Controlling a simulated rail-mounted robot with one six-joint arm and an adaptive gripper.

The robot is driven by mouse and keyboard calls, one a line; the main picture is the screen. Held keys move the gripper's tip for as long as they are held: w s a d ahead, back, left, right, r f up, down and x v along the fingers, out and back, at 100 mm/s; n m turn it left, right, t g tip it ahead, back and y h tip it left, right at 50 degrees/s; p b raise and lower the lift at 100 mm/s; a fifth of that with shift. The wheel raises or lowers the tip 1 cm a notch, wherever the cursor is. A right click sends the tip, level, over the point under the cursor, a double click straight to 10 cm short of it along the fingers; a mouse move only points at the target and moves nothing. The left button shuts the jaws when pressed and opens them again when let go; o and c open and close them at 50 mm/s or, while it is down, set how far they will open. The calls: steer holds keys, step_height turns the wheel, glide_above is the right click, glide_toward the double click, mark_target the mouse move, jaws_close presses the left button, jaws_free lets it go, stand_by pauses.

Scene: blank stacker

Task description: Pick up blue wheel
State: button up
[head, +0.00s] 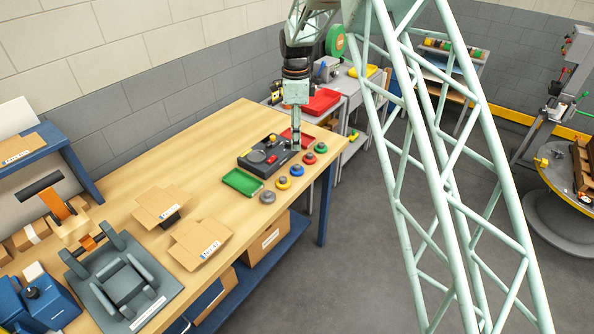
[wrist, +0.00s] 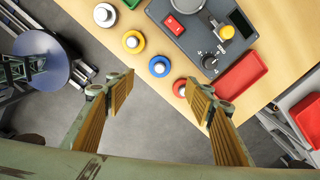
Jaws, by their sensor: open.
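The blue wheel (head: 297,171) lies on the wooden table near its right edge, in a row between the yellow wheel (head: 283,183) and the red wheel (head: 309,158). It has a pale hub and a blue rim. In the wrist view, the blue wheel (wrist: 159,66) shows whole, just above the gap between the fingertips. My gripper (wrist: 161,83) is open and empty, and the red wheel (wrist: 179,88) shows beside its right finger. In the head view, my gripper (head: 296,143) points down behind the blue wheel, near the dark device. Its height above the table is unclear.
A dark grey device (head: 266,158) with a red button stands behind the row. A green tray (head: 242,182) is left of it. The grey wheel (head: 268,197) and green wheel (head: 321,147) end the row. A red tray (wrist: 240,80) lies right of the device.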

steer(key=shift+f, duration=0.1)
glide_above(297, 166)
steer(key=shift+w+a+f, duration=0.1)
steer(key=shift+f, duration=2)
steer(key=shift+w+a+f, duration=0.1)
steer(key=shift+f, duration=2)
steer(key=shift+f, duration=0.1)
steer(key=shift+s+d+f, duration=0.1)
steer(key=shift+f, duration=2.4)
steer(key=shift+c, duration=0.7)
steer(key=c, duration=0.8)
